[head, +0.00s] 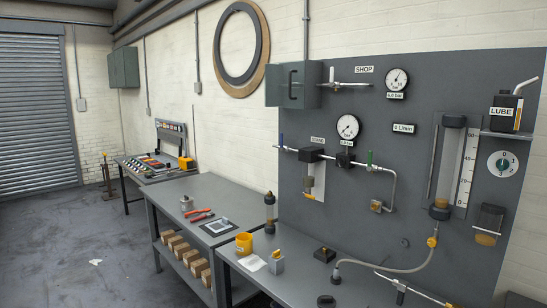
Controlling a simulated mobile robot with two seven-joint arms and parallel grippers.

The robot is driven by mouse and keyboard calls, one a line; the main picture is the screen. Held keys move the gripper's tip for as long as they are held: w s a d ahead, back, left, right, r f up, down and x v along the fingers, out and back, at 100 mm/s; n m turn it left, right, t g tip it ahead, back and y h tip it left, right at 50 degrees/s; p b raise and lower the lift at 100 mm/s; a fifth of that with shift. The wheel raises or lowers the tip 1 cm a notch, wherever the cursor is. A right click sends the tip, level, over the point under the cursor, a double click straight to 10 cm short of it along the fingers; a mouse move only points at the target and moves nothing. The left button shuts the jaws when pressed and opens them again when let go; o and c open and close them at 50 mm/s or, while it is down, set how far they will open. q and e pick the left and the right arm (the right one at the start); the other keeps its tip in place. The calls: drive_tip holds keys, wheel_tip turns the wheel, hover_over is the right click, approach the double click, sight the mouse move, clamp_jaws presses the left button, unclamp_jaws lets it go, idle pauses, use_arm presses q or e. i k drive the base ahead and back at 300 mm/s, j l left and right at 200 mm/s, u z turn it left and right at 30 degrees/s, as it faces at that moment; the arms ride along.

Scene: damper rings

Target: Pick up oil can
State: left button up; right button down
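A dark can with a thin angled spout, which looks like the oil can (507,100), stands upright at the upper right in the head view. It carries a white LUBE label and a striped orange marking. It rests on a small shelf (508,135) fixed to the grey panel. A small silvery pot (187,203) stands on the far workbench; I cannot tell what it holds. Neither of my grippers is in view.
The grey panel (430,240) carries gauges, pipes, valves and a clear tube (449,165). A grey box (293,85) juts out at its upper left. A hose (390,268) runs low across the front. Open floor lies left.

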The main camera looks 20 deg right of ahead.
sight(506, 111)
drive_tip(key=z, duration=2.05)
drive_tip(key=j+z, duration=0.15)
drive_tip(key=z, duration=0.3)
drive_tip(key=j+z, duration=0.2)
drive_tip(key=z, duration=0.25)
drive_tip(key=j+z, duration=0.2)
drive_tip(key=z, duration=0.2)
